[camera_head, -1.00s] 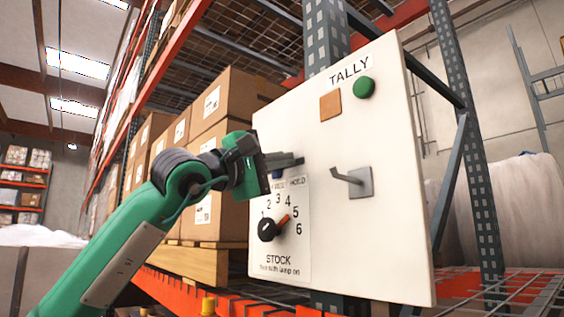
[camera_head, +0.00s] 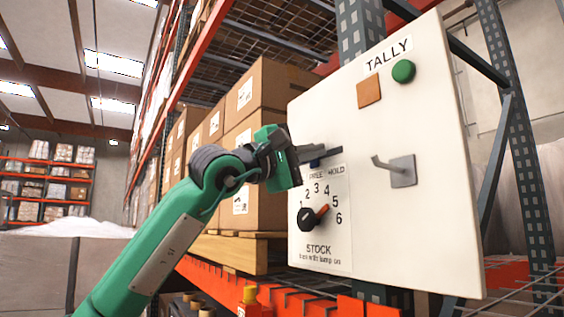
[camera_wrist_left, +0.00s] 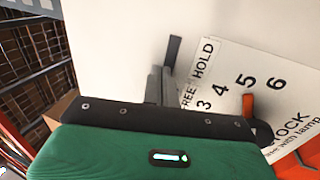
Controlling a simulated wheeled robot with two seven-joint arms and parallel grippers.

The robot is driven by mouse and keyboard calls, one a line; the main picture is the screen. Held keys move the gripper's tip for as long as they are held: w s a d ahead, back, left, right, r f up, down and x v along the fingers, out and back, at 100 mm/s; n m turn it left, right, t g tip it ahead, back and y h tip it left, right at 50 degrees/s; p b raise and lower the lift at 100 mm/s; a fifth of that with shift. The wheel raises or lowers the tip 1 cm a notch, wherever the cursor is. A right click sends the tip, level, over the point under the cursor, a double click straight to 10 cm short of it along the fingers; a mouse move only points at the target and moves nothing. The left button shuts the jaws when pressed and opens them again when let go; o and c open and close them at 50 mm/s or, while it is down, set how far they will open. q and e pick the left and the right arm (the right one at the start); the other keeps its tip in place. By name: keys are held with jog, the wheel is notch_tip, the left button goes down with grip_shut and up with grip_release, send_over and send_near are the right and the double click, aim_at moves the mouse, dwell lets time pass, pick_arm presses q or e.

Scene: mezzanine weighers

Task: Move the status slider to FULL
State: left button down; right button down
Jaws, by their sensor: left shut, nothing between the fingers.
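In the left wrist view the fingers (camera_wrist_left: 160,78) lie beside the slot's lower part, and the slot's HOLD end (camera_wrist_left: 173,50) shows clear. The slider knob is mostly hidden, so contact cannot be told. My right gripper is out of view.
Below the slot is a black STOCK dial (camera_head: 309,218) with a red pointer near 5. A grey hook (camera_head: 400,170) juts out to the right. An orange square (camera_head: 369,91) and green button (camera_head: 403,71) sit above. Stacked cartons (camera_head: 270,100) stand behind left.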

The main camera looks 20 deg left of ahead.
pick_arm(q)
jog(key=shift+w+a+p, duration=0.35)
jog(key=shift+w+a, duration=0.1)
jog(key=shift+a, duration=0.15)
jog(key=shift+w+a, duration=0.1)
jog(key=shift+a, duration=0.05)
jog(key=w+a+p, duration=0.2)
jog(key=a, duration=0.1)
jog(key=shift+w+a, duration=0.25)
jog(key=shift+w, duration=0.1)
dwell(0.8)
jog(key=shift+d, duration=0.1)
jog(key=shift+s+d+b, duration=0.4)
jog(key=shift+s+d, duration=0.1)
jog(key=shift+d, duration=0.1)
jog(key=s+a+b, duration=0.2)
jog(key=s+a, duration=0.4)
jog(key=s, duration=0.2)
jog(key=shift+a+b, duration=0.15)
jog(key=shift+b, duration=0.25)
jog(key=shift+w, duration=0.1)
dwell(0.4)
